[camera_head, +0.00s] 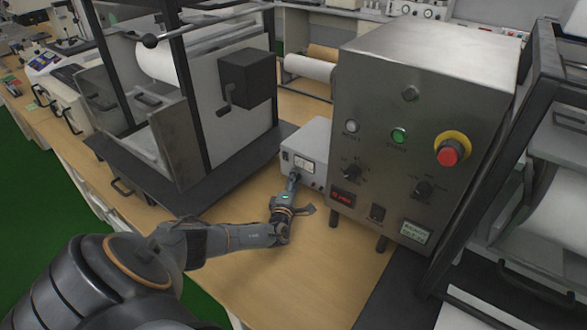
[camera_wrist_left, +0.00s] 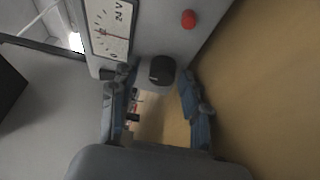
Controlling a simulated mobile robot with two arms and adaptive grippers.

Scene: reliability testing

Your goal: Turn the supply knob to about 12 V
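The supply is a small light-grey box (camera_head: 313,140) with a white meter on its front, standing on the wooden bench. In the left wrist view its black round knob (camera_wrist_left: 157,72) sits on the grey front, below the meter (camera_wrist_left: 108,30). The meter is marked 0 and 24 V; a thin reddish line lies near mid-scale, too small to read exactly. My left gripper (camera_head: 292,183) is in front of the supply. Its fingers (camera_wrist_left: 155,80) are open, one on each side of the knob, with visible gaps; no contact shows. In the head view the gripper hides the knob. My right gripper is out of view.
A large grey control cabinet (camera_head: 415,110) with a red emergency button (camera_head: 449,152) stands just right of the supply. A framed machine (camera_head: 190,110) stands to the left. A red terminal (camera_wrist_left: 189,19) is beside the knob. Bare bench (camera_head: 300,275) lies in front.

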